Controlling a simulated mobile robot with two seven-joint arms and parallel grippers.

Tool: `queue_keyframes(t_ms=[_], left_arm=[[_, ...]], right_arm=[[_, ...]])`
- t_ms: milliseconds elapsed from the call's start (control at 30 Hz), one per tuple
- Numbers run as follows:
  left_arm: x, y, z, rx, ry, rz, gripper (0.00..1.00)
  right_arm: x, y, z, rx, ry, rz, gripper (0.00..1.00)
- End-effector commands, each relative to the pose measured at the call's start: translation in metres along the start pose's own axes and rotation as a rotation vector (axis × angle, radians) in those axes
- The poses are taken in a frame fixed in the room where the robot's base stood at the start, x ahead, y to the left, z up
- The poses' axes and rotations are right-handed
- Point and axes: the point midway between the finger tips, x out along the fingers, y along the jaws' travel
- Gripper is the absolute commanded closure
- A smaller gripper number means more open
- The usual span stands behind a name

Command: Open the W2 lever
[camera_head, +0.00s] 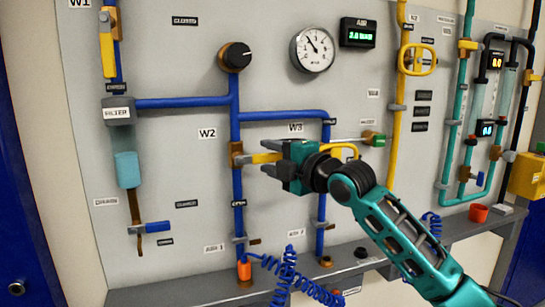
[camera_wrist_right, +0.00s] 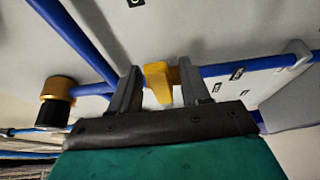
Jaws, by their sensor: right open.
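The W2 lever (camera_head: 262,158) is a yellow handle on a brass valve body on the vertical blue pipe, just right of the W2 label (camera_head: 207,133). It points right, across the pipe. My right gripper (camera_head: 268,157) reaches in from the right, with its two dark fingers open, one above and one below the handle's end. In the right wrist view, the yellow handle (camera_wrist_right: 158,82) lies between the open fingers (camera_wrist_right: 160,88), with gaps visible on both sides. The gripper covers part of the handle in the head view. My left gripper is not in view.
The yellow W3 lever (camera_head: 343,149) is just behind my right gripper, partly hidden. A black knob (camera_head: 235,57) and a round gauge (camera_head: 312,49) are above. A grey shelf (camera_head: 190,290) with a coiled blue hose (camera_head: 290,272) runs below.

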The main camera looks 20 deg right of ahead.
Motion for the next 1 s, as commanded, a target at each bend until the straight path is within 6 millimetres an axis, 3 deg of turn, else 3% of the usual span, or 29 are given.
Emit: queue_keyframes(t_ms=[233,700,1000], left_arm=[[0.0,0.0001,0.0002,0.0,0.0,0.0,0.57],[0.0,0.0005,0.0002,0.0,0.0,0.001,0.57],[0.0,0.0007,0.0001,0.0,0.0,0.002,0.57]], right_arm=[[0.0002,-0.0002,0.0002,0.0,0.0,0.0,0.55],[-0.0001,-0.0003,0.0005,0.0,-0.001,0.0,1.0],[-0.0002,-0.0004,0.0006,0.0,-0.001,-0.001,1.0]])
